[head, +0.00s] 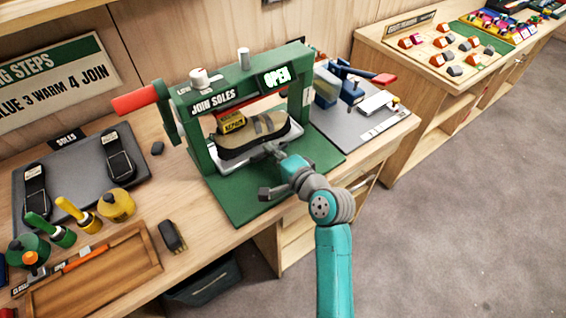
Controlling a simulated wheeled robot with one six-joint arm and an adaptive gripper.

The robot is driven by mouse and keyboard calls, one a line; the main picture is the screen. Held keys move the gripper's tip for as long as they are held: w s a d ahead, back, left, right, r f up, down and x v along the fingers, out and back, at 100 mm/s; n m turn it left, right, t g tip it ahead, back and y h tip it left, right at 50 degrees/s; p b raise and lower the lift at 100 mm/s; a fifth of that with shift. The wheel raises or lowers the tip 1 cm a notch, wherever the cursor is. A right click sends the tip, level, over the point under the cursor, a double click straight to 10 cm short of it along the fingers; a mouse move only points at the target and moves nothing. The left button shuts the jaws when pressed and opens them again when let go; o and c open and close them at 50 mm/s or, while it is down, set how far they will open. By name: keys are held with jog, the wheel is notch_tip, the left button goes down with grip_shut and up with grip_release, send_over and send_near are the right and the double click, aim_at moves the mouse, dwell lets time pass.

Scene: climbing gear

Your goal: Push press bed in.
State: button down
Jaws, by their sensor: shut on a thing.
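The green press (195,132) stands on the wooden bench, with a "JOIN SOLES" label and a lit "OPEN" display (277,77). A red-ended lever (135,100) sticks out at its left. A tan and yellow climbing shoe (262,131) sits under the press frame on the grey press bed (226,163). My gripper (268,157) is at the front of the bed, shut on what looks like its front edge or handle. The exact contact is partly hidden by my gripper and wrist.
Two black soles (118,155) lie on a dark mat at the left. Green and yellow tools, pots and a wooden tray (95,275) are at the front left. A blue vise (348,90) stands right of the press. Another bench (440,70) is farther right, with open floor before it.

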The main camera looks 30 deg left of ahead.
jog(key=shift+w+a, duration=0.2)
jog(key=shift+a, duration=0.3)
jog(key=c, duration=1.2)
grip_release()
jog(key=shift+a, duration=0.1)
jog(key=v, duration=1.2)
